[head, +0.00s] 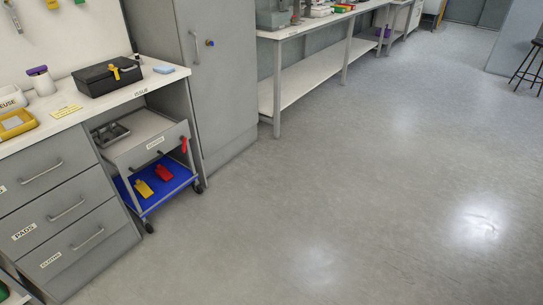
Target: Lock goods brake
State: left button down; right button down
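A small grey trolley (150,137) stands partly under the white counter, between the drawer unit and the tall grey cabinet. A small label (155,143) on its front is too small to read for certain. A red part (184,144) sits at the right end of its front; whether it is a brake lever I cannot tell. Dark castors show at the front left (150,227) and front right (199,188). A grey tray (111,134) rests on its top. Its blue lower shelf (160,200) carries a yellow tag-like item (143,188) and a red one (163,173). Neither gripper is in view.
The drawer unit (55,205) stands left of the trolley and the tall cabinet (215,85) to its right. A black case (106,78) sits on the counter. A long bench (310,85) runs along the back. The grey floor (330,210) in front is clear.

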aim_at(183, 138)
jog(key=z, duration=0.35)
jog(key=i, duration=1.2)
jog(key=u, duration=1.35)
jog(key=i, duration=0.65)
jog(key=u, duration=0.7)
